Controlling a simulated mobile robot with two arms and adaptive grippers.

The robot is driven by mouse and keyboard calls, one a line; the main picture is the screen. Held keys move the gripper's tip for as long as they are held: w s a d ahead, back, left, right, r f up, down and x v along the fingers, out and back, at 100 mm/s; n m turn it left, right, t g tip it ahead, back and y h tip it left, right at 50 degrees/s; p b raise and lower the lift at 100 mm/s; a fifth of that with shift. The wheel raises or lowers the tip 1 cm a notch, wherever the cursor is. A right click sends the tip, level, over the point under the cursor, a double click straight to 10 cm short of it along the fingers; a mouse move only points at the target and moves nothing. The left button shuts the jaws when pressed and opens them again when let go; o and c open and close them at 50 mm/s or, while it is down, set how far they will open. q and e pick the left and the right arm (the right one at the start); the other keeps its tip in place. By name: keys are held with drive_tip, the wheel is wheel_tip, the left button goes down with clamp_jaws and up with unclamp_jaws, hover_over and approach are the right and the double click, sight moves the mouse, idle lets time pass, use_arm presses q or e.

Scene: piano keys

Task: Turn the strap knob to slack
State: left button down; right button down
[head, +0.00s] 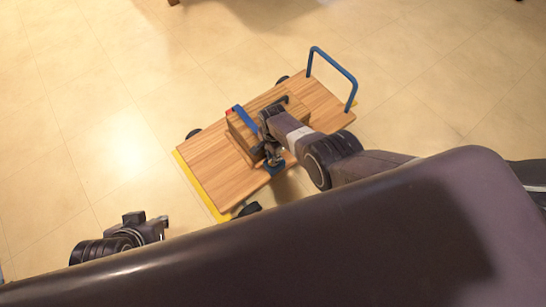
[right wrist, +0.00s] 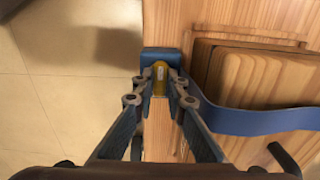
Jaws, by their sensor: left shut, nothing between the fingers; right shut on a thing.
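The strap knob (right wrist: 160,76) is yellow with a pale mark and sits in front of a blue block (right wrist: 161,54) at the edge of the wooden cart. My right gripper (right wrist: 160,88) is shut on the knob, one finger on each side; the fingers hide part of it. In the head view my right gripper (head: 272,158) is at the cart's near edge, by the blue block (head: 273,168). The blue strap (right wrist: 262,123) runs over a wooden box (right wrist: 262,78); it also shows in the head view (head: 246,120). My left gripper (head: 155,228) is shut and empty, left of the cart.
The wooden cart (head: 212,171) stands on a tiled floor (head: 90,120) with dark wheels, a yellow edge strip (head: 199,187) and a blue handle (head: 337,66) at its far right end. My right arm covers part of the cart and box. The floor to the left is clear.

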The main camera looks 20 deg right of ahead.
drive_tip(key=shift+w+d, duration=0.1)
idle(0.3)
drive_tip(key=c, duration=1.9)
unclamp_jaws()
drive_tip(key=shift+c, duration=0.2)
drive_tip(key=shift+r, duration=0.2)
wheel_tip(320, 180, up, 12)
drive_tip(key=shift+f, duration=0.15)
